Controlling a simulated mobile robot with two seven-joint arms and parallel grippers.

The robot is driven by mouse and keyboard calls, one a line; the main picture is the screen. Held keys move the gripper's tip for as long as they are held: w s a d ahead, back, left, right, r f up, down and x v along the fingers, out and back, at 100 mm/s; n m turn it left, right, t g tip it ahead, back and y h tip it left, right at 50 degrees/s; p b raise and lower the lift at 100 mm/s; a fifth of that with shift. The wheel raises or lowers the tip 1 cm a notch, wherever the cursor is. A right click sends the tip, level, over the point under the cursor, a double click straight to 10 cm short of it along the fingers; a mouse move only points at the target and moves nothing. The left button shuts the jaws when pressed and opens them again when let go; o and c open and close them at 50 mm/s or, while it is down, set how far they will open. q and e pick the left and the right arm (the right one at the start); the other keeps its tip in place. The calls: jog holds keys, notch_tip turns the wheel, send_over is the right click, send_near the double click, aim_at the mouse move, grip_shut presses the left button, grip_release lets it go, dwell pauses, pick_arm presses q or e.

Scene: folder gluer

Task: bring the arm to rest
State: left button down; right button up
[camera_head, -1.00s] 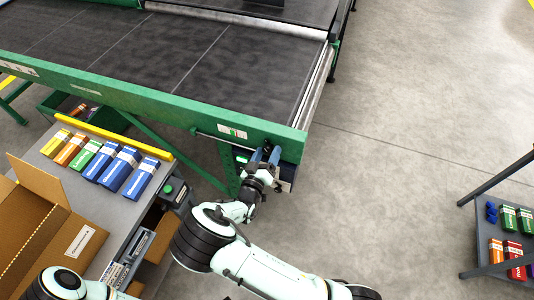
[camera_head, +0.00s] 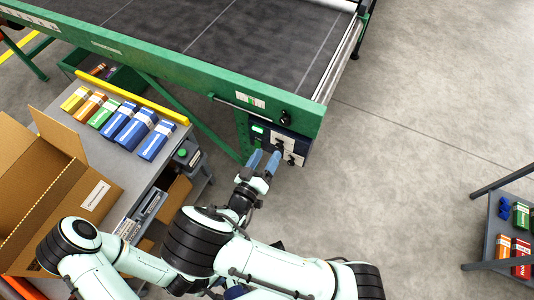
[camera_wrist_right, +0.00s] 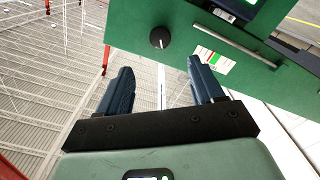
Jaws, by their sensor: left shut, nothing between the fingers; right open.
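My right gripper (camera_head: 263,163) is open and empty, just in front of the control box (camera_head: 296,148) under the machine's green rail, and apart from its dark knobs. In the right wrist view its two dark fingers (camera_wrist_right: 158,88) are spread with nothing between them. A black knob (camera_wrist_right: 160,38) on a green panel shows beyond them. My left arm (camera_head: 75,245) is bent at the lower left. My left gripper (camera_head: 236,292) shows only as bluish fingertips at the bottom edge, shut, mostly hidden behind my right arm.
A grey table (camera_head: 98,150) at the left bears several coloured boxes (camera_head: 120,120) and an open cardboard box (camera_head: 45,190). The green-framed conveyor (camera_head: 250,45) spans the top. A shelf (camera_head: 488,240) with small boxes stands at the right. The floor between is clear.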

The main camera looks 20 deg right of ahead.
dwell(0.4)
jog(key=s+d+f+n+g+y+p, duration=0.1)
jog(key=s+d+f+g+y+p, duration=0.2)
jog(key=f, duration=0.7)
jog(key=s+d+f+g+y, duration=0.2)
jog(key=s+f+g+y, duration=0.3)
jog(key=f, duration=0.4)
pick_arm(q)
notch_tip(320, 180, up, 6)
jog(key=w+p, duration=0.2)
jog(key=shift+w, duration=0.2)
pick_arm(e)
jog(key=s+a+g+y, duration=0.2)
jog(key=s+a+y, duration=0.2)
jog(key=s, duration=0.3)
jog(key=s+a+m+g+y, duration=0.1)
jog(key=s+a+g+y, duration=0.1)
jog(key=s+a+y, duration=0.2)
jog(key=s+y, duration=0.1)
jog(key=s, duration=0.1)
jog(key=shift+s+m+g, duration=0.3)
jog(key=shift+s+g, duration=0.1)
jog(key=shift+a, duration=0.1)
dwell(0.9)
